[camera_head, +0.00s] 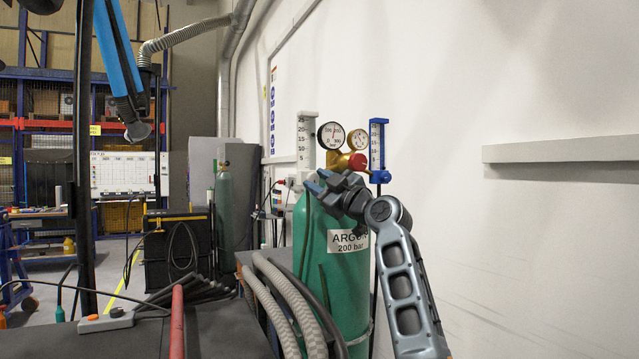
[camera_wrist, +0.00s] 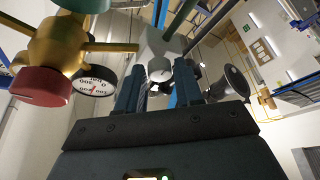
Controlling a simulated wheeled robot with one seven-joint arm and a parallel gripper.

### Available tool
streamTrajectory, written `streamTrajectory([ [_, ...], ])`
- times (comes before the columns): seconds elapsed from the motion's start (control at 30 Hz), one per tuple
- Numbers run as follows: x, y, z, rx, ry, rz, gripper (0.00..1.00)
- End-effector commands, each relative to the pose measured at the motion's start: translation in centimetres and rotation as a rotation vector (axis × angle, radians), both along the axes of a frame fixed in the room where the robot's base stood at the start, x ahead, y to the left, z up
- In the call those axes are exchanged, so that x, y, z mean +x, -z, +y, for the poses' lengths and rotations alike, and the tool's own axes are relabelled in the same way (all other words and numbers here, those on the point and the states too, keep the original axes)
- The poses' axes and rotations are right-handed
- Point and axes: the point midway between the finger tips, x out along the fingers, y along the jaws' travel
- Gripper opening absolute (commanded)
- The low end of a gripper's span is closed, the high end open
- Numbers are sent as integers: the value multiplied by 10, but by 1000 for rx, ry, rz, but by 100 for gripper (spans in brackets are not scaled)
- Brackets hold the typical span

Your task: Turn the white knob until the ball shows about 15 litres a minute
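The white knob (camera_wrist: 159,69) shows in the wrist view, on the underside of a pale block. My gripper (camera_wrist: 159,78) is open, with one blue finger on each side of the knob's line; I cannot tell whether either finger touches it. In the head view my gripper (camera_head: 318,184) is just below the white flowmeter (camera_head: 306,140), and it hides the knob there. The flowmeter stands upright with a numbered scale; its ball is too small to make out. A blue flowmeter (camera_head: 377,148) stands to the right of the gauges.
The brass regulator carries a red knob (camera_head: 357,162) and two round gauges (camera_head: 331,135), close to my gripper. The red knob also shows in the wrist view (camera_wrist: 40,86). The green argon cylinder (camera_head: 311,255) stands below. Grey hoses (camera_head: 290,300) lie to its left.

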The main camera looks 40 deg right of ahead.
Motion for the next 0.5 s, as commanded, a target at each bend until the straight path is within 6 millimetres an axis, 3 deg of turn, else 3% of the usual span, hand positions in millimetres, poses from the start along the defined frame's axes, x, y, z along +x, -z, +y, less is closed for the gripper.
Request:
streamTrajectory([
  [0.33,0,0,0,0,0,0,2],
  [0.5,0,1,1,16,0,-4,0],
])
